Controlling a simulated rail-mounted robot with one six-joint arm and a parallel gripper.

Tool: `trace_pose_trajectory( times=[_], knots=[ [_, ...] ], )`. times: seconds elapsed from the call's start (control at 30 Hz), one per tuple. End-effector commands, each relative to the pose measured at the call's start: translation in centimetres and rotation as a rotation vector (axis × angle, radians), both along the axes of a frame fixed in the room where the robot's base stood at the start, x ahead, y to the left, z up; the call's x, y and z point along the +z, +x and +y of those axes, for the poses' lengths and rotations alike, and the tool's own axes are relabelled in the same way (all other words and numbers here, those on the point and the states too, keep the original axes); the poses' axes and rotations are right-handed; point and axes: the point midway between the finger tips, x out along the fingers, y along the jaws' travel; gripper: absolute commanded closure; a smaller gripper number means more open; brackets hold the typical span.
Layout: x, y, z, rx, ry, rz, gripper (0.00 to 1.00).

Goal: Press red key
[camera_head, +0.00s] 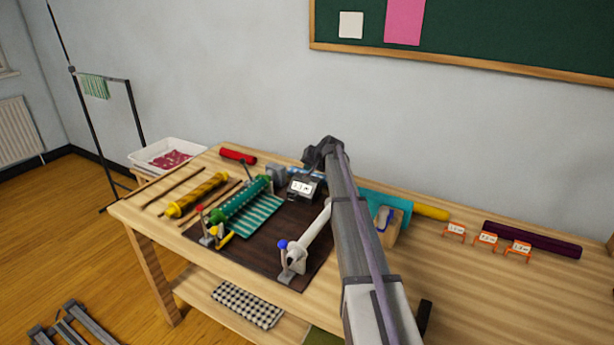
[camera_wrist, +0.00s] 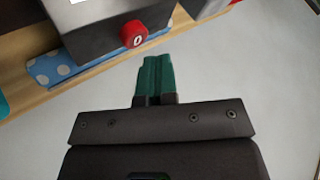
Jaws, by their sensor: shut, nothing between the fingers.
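The red key is a round red button (camera_wrist: 134,34) marked with a white "0", on the side of a dark grey box (camera_wrist: 98,27) in the wrist view. The same box, a counter with a white display (camera_head: 302,186), stands at the back of the dark mat in the head view; its red key is not visible there. My gripper (camera_wrist: 157,60) has green-teal fingers, closed together and empty. In the wrist view its tips lie just below and right of the red key, with a visible gap. In the head view my arm hides the fingertips.
A green roller (camera_head: 243,200) and a white roller (camera_head: 308,240) stand on the dark mat (camera_head: 262,256). Orange price stands (camera_head: 486,240) and a purple roll (camera_head: 531,239) occupy the right. The wall is close behind the table.

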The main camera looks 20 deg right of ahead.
Motion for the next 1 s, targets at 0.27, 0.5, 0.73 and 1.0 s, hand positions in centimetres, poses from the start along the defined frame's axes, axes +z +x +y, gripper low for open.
trace_pose_trajectory(
  times=[0.27, 0.5, 0.73, 1.0],
  knots=[
    [0.0, 0.0, 0.0, 0.0, 0.0, 0.0, 1.0],
    [-0.8, 0.0, 0.0, 0.0, 0.0, 0.0, 1.0],
    [-0.9, 0.0, 0.0, 0.0, 0.0, 0.0, 1.0],
    [-1.0, 0.0, 0.0, 0.0, 0.0, 0.0, 1.0]
  ],
)
